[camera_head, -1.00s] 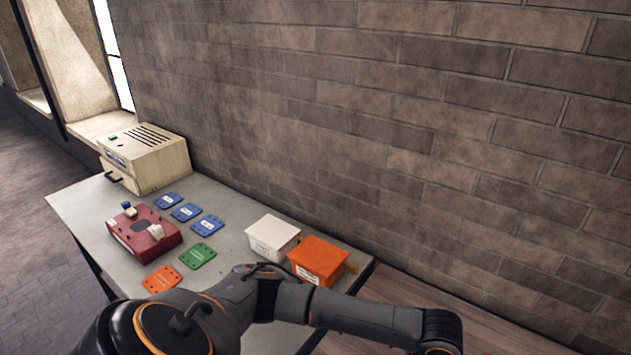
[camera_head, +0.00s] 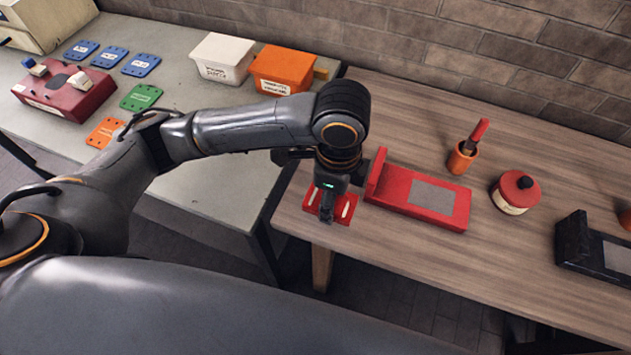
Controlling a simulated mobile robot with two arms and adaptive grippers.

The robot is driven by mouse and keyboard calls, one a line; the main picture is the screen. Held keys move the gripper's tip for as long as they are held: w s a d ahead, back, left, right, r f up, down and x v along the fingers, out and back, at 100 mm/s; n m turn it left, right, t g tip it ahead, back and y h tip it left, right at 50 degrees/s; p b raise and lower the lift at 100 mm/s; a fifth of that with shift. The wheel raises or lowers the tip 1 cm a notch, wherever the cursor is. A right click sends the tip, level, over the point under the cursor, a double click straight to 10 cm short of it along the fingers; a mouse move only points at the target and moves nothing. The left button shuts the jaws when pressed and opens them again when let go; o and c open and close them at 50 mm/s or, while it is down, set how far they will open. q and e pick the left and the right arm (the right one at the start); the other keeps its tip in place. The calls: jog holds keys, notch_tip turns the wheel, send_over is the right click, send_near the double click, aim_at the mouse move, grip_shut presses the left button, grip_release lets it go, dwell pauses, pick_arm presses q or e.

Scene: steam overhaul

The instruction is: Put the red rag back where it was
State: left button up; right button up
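My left arm comes in from the left, and my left gripper (camera_head: 327,216) points down at the left end of the wooden table (camera_head: 400,105). Right below it is a small flat red piece (camera_head: 346,208) with two pale strips, partly hidden by the gripper. I cannot tell whether this piece is the red rag, nor whether the gripper touches it. The fingertips are small and dark, so their opening does not show. No other thing is clearly a rag. My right gripper is not in view.
A red block with a grey panel (camera_head: 400,190) lies beside the gripper. Further right are an orange cup (camera_head: 461,159) with a red-handled tool, a red-lidded round pot (camera_head: 510,194) and a black holder (camera_head: 575,240). White (camera_head: 222,58) and orange (camera_head: 283,70) bins stand on the grey table (camera_head: 175,95).

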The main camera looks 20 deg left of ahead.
pick_arm(q)
jog(key=w+a+f, duration=0.1)
jog(key=w+f, duration=0.1)
jog(key=w+a+f, duration=0.2)
jog(key=w+f, duration=0.1)
jog(key=w+a+f, duration=0.1)
jog(key=w+f, duration=0.1)
jog(key=w, duration=0.1)
jog(key=shift+a+f+p, duration=0.25)
jog(key=shift+p, duration=0.1)
jog(key=f, duration=0.3)
jog(key=shift+w+a+p, duration=0.15)
jog(key=shift+w+p, duration=0.1)
jog(key=shift+p, duration=0.15)
jog(key=shift+f, duration=0.35)
jog(key=shift+f, duration=0.1)
jog(key=o, duration=1)
